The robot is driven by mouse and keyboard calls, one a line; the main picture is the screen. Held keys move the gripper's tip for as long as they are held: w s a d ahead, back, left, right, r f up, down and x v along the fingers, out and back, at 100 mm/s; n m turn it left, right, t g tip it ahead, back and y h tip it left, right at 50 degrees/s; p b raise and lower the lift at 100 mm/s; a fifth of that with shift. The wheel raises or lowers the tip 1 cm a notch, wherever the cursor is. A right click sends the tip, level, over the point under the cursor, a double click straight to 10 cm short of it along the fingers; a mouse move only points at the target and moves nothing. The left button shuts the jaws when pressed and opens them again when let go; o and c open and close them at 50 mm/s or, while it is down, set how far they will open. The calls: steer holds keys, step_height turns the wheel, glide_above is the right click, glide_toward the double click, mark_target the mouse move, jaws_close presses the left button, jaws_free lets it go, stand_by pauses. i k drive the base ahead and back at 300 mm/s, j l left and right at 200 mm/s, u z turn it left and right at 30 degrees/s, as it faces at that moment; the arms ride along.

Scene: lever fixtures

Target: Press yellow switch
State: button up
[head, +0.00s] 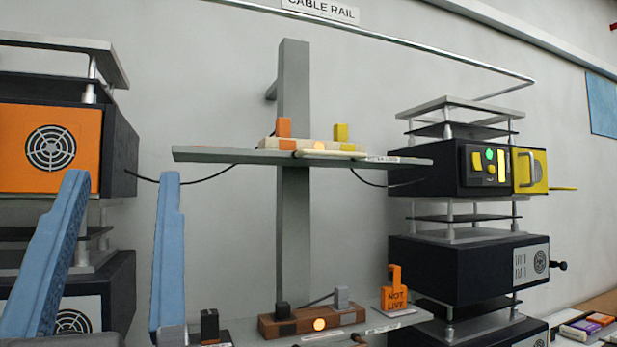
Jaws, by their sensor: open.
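A small yellow upright block (341,132), apparently the yellow switch, stands at the right end of a pale base on the upper grey shelf. An orange block (284,127) stands at the left end, with a lit amber round light (319,146) between them. The black unit at right also has yellow controls (477,162), so I cannot be certain which is meant. My gripper (122,177) is at the lower left, its two blue fingers pointing up, wide apart and empty. It is left of the shelf and apart from the yellow block.
A grey post (293,220) carries the upper shelf (230,156). Below, a brown base (290,325) and an orange "NOT LIVE" block (394,297) sit on a lower shelf. Stacked black units flank both sides; one at left has an orange fan panel (50,148). Black cables hang beside the shelf.

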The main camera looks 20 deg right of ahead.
mark_target(476, 157)
steer(key=z, duration=1.5)
